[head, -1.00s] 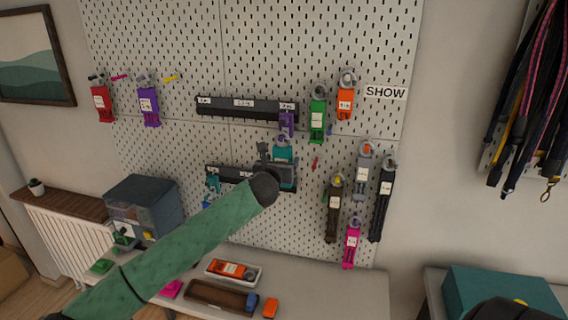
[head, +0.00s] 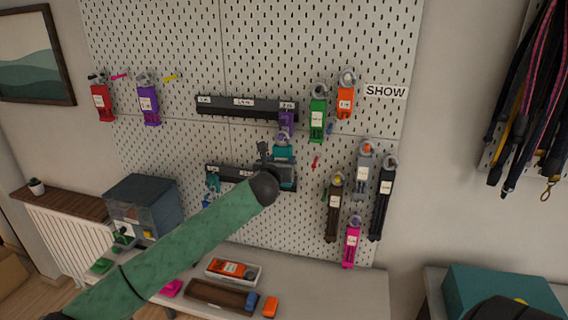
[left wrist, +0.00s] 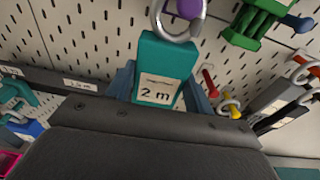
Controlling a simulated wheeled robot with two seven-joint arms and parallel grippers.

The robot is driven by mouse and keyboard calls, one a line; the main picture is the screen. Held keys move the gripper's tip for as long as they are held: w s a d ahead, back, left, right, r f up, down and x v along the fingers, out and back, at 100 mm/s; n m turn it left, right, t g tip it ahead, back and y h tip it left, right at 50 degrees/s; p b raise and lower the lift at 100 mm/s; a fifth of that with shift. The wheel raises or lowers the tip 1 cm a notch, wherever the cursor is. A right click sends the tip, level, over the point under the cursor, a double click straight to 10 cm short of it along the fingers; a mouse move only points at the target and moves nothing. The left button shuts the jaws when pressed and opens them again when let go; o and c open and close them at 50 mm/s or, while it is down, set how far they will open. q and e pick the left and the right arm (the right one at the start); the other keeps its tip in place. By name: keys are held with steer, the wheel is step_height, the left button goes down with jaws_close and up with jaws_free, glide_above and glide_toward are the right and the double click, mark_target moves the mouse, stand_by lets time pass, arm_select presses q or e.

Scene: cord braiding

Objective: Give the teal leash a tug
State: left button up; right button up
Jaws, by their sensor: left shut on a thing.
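The teal leash (head: 283,152) hangs on the pegboard at the right end of the lower dark rail, below a small purple piece. In the left wrist view the teal leash (left wrist: 165,68) shows a "2 m" label and a metal ring at its top. My left gripper (head: 272,165) is at the teal leash. In the left wrist view its blue-grey fingers stand on both sides of the teal body, shut on it. The lower part of the leash is hidden behind the gripper. My right gripper is not in view.
Green (head: 317,120) and orange (head: 346,102) leashes hang to the right, with brown, grey, black and pink ones lower down. Red (head: 102,101) and purple (head: 149,104) ones hang far left. A table (head: 335,290) with trays stands below the pegboard (head: 360,40).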

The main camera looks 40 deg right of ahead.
arm_select(q)
steer(key=o, duration=1.1)
steer(key=shift+f, duration=0.1)
steer(key=shift+o, duration=1)
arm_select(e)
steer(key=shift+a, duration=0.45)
arm_select(q)
steer(key=shift+o, duration=1.3)
steer(key=p+v, duration=0.2)
steer(key=v, duration=0.4)
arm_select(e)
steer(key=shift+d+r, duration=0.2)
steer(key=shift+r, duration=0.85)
